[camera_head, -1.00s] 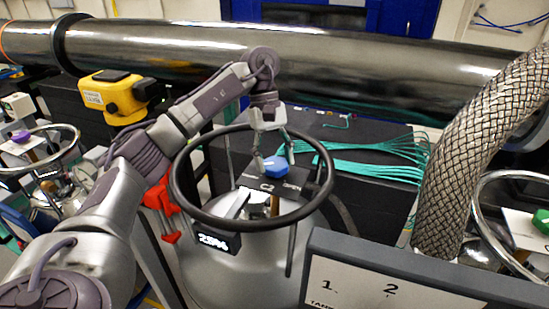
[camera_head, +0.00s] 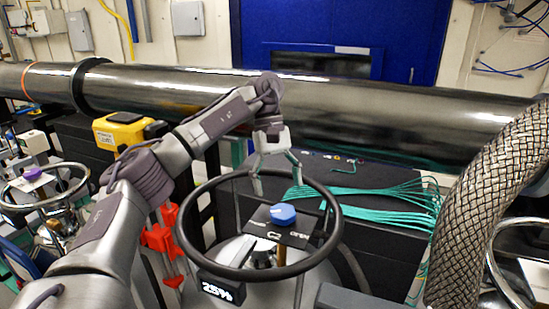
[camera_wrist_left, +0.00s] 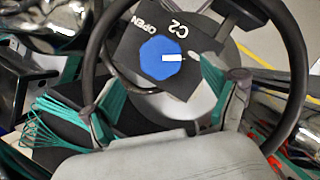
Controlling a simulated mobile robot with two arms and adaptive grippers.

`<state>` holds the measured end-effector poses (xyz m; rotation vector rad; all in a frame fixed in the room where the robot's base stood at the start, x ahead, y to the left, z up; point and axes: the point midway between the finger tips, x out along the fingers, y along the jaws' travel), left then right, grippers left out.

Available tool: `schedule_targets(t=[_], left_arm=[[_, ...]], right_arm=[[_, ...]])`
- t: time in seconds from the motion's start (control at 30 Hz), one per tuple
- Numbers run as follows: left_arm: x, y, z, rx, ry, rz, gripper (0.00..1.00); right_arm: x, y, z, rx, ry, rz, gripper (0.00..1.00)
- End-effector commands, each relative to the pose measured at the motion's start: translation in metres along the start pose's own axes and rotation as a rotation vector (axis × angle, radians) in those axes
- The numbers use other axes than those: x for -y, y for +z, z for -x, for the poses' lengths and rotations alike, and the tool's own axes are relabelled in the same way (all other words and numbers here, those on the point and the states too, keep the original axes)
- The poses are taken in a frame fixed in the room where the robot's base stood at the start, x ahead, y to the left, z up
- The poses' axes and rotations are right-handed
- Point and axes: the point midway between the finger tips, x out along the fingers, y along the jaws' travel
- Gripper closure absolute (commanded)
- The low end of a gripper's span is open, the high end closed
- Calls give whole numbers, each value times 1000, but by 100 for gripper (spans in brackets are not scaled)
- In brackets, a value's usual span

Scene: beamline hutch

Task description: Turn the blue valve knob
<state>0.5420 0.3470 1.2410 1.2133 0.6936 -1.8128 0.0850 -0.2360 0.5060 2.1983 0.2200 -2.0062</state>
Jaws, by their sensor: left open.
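The blue valve knob (camera_head: 282,214) sits on a dark plate marked C2 and OPEN, on top of a silver vessel, inside a black ring handle (camera_head: 185,222). In the left wrist view the knob (camera_wrist_left: 161,58) shows its white pointer mark aimed to the right, away from the word OPEN. My left gripper (camera_head: 278,188) is open and empty, above and behind the knob, clear of it. In the left wrist view its two fingers (camera_wrist_left: 158,98) are spread wide, with the knob beyond them. My right gripper is in neither view.
A display (camera_head: 217,290) on the vessel reads 25%. A braided hose (camera_head: 482,195) rises at the right. Teal cables (camera_head: 390,205) lie on the black box behind. Another vessel with a purple knob (camera_head: 32,173) stands at the left. A large steel pipe (camera_head: 400,110) crosses behind.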

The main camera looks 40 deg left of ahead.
Motion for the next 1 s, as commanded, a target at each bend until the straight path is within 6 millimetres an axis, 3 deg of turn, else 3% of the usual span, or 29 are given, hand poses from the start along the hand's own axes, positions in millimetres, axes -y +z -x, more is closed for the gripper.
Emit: schedule_targets(t=[0.2,0.43,1.0], left_arm=[[-1,0,37,-3,2,0,13],[-1,0,60,-1,0,-1,13],[0,0,68,0,0,-1,13]], right_arm=[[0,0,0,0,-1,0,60],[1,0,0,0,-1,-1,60],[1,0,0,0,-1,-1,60]])
